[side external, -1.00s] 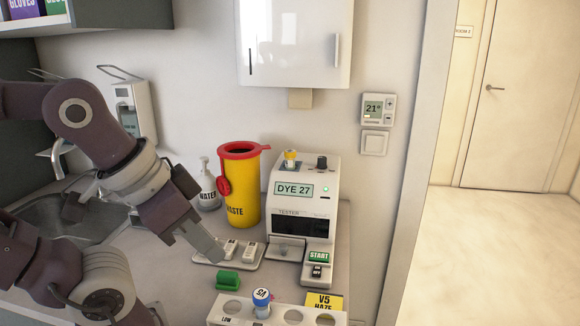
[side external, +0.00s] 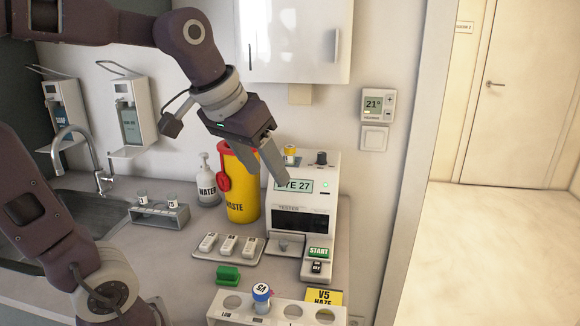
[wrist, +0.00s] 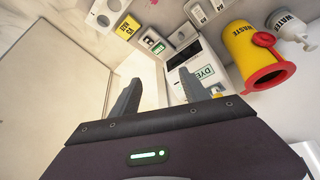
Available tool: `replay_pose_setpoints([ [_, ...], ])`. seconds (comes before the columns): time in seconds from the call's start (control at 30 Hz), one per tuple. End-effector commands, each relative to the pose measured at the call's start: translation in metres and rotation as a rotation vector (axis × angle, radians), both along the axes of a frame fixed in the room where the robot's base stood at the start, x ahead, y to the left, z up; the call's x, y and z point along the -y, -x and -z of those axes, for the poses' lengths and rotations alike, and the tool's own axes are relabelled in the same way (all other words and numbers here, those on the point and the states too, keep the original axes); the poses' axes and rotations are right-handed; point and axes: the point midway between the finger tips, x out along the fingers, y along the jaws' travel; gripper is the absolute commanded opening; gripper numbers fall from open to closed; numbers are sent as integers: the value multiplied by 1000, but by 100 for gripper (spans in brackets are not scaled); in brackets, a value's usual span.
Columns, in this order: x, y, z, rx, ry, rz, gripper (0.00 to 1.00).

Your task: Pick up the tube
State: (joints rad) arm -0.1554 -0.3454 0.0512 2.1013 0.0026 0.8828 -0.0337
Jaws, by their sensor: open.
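My gripper (side external: 280,163) is open and empty, in front of the tester's upper left, well above the rack. Its two fingers (wrist: 158,79) show apart in the wrist view, with nothing between them.
A yellow waste bin (side external: 241,185) and a water bottle (side external: 207,183) stand left of the tester. A tray with several white pieces (side external: 228,258) and a green block (side external: 228,274) lie in front. A yellow card (side external: 325,297) stands behind the rack. A wall cabinet (side external: 296,40) hangs above.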

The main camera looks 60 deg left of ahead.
Motion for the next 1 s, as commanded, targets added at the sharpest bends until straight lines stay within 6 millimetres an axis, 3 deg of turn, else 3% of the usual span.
replay_pose_setpoints([
  [0.03,-30,-39,-5,-6,2,-77,53],
  [0.1,-76,-87,-8,-2,-4,-175,53],
  [0.2,-134,-134,0,0,-18,-282,53],
  [0.3,-171,-158,9,2,-31,-339,53],
  [0.4,-185,-167,16,3,-36,-359,53],
  [0.8,-202,-193,71,4,-36,-358,53],
  [1.0,-203,-195,73,5,-35,-358,53],
])
